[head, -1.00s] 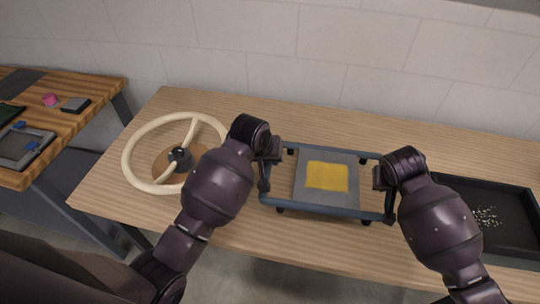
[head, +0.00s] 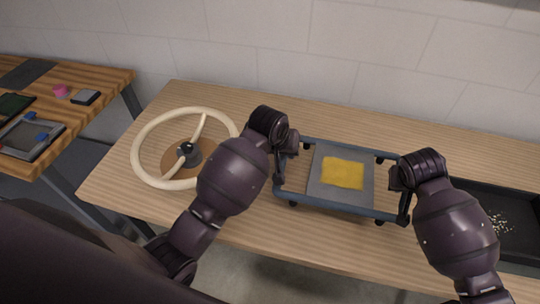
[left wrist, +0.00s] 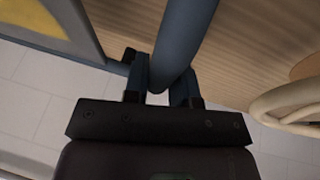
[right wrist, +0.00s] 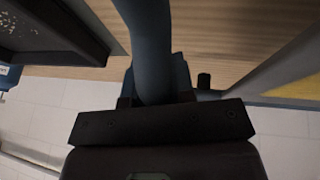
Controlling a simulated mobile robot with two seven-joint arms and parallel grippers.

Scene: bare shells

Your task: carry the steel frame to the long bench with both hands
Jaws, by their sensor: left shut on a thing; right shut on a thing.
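The steel frame (head: 330,205) is a blue-grey tubular rectangle with small dark feet, held level over or on the long bench (head: 250,225) of pale wood. Inside it is a grey panel with a yellow patch (head: 342,173). My left gripper (head: 284,152) is shut on the frame's left bar, which also shows between the fingers in the left wrist view (left wrist: 174,45). My right gripper (head: 405,185) is shut on the right bar, seen in the right wrist view (right wrist: 150,50). I cannot tell whether the feet touch the bench.
A cream wheel (head: 145,135) with a dark hub lies on the bench left of the frame. A black tray (head: 475,187) with pale bits stands close on the right. A darker wooden table (head: 85,115) with small items stands at far left. A white wall is behind.

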